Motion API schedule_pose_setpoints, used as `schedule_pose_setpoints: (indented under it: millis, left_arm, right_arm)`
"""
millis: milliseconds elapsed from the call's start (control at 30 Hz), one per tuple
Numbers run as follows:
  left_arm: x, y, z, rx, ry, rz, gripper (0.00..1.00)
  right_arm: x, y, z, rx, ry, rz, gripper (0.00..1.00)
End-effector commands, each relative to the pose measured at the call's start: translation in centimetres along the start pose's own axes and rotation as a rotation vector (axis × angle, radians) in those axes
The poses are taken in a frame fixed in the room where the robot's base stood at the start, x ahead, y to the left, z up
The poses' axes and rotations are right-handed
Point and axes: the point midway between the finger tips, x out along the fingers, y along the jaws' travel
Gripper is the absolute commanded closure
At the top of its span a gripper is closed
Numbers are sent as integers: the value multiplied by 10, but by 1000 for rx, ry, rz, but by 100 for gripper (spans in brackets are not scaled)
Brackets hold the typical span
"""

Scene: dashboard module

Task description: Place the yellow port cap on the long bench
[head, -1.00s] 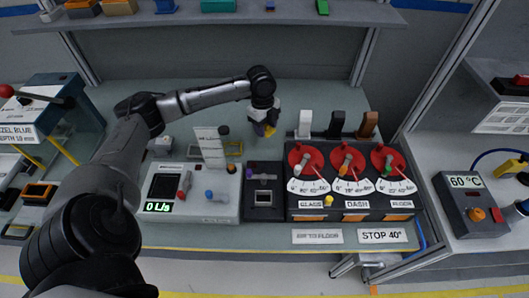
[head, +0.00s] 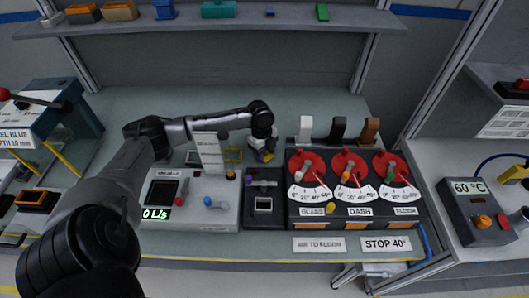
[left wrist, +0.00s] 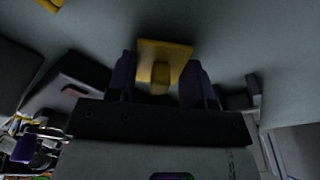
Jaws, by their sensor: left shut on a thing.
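The yellow port cap (left wrist: 164,62) shows in the left wrist view as a square yellow plate with a knob, between the two purple fingers of my left gripper (left wrist: 163,85). The gripper is shut on the knob. In the head view my left gripper (head: 263,146) hangs over the long bench (head: 300,104), behind the dark module with the small screen, with the yellow cap (head: 268,156) just below its fingers. I cannot tell whether the cap touches the bench. My right gripper is not in view.
The 0 L/s meter box (head: 188,197) and the dial panel (head: 350,215) with three red dials stand along the bench front. The back of the bench is clear. A shelf (head: 200,24) runs above.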

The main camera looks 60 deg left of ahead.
Motion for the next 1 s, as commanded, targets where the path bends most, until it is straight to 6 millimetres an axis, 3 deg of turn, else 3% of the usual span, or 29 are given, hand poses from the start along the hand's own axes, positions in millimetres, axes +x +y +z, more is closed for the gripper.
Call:
schedule_pose_setpoints:
  millis: [300, 333, 600, 867, 1000]
  left_arm:
    - [1, 0, 0, -1, 0, -1, 74]
    - [1, 0, 0, -1, 0, -1, 51]
    - [1, 0, 0, -1, 0, -1, 27]
    - [-1, 0, 0, 0, 0, -2, 27]
    - [-17, -1, 0, -1, -1, -4, 27]
  right_arm:
    - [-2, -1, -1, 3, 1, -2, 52]
    - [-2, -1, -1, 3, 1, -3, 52]
    - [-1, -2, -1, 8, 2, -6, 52]
    - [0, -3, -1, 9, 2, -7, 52]
    - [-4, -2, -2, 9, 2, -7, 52]
